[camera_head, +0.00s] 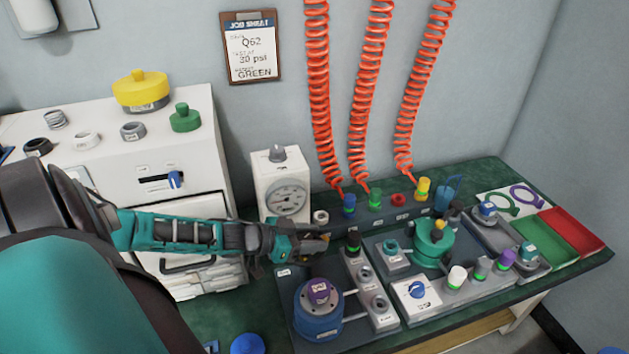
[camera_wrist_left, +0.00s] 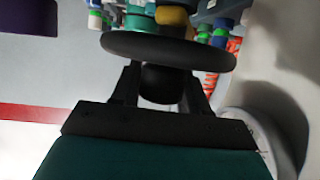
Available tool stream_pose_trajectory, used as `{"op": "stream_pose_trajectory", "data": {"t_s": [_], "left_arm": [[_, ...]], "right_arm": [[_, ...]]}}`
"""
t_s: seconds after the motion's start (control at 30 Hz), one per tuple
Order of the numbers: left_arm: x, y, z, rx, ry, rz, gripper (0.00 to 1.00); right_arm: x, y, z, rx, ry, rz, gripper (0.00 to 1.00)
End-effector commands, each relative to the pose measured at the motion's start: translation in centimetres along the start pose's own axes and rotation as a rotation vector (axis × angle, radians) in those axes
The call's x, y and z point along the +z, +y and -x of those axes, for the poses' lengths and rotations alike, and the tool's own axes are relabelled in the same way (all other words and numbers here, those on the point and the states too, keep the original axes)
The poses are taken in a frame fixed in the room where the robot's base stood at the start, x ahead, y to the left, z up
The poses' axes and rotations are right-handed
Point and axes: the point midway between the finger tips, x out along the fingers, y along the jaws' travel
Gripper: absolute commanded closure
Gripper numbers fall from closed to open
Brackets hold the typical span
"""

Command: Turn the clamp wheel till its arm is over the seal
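In the left wrist view a dark disc (camera_wrist_left: 168,48) lies across the fingertips, with a black rounded part between the fingers. Whether the fingers touch it is unclear. No seal shows clearly under a clamp arm. My right gripper is out of view.
A blue vessel with a purple cap (camera_head: 318,292) stands below my left gripper. A gauge box (camera_head: 288,190) is behind it. Coiled orange hoses (camera_head: 318,90) hang at the back. Small capped posts and a blue-knobbed box (camera_head: 416,294) crowd the bench's right half. Red (camera_head: 572,228) and green trays lie far right.

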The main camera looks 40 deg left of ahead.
Motion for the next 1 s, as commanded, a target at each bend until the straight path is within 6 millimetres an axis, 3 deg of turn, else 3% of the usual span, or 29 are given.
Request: {"op": "stream_pose_trajectory", "data": {"t_s": [0.2, 0.57, 1.0], "left_arm": [[0.1, 0.1, 0.0, 0.0, -0.002, 0.002, 0.36], [-0.9, 0.0, 0.4, 0.0, -0.001, 0.0, 0.36], [-9.6, 0.1, 4.2, 0.002, -0.005, -0.001, 0.36]], "right_arm": [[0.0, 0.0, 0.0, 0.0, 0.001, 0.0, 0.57], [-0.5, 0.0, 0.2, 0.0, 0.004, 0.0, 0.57], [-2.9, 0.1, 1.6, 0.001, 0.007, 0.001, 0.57]]}}
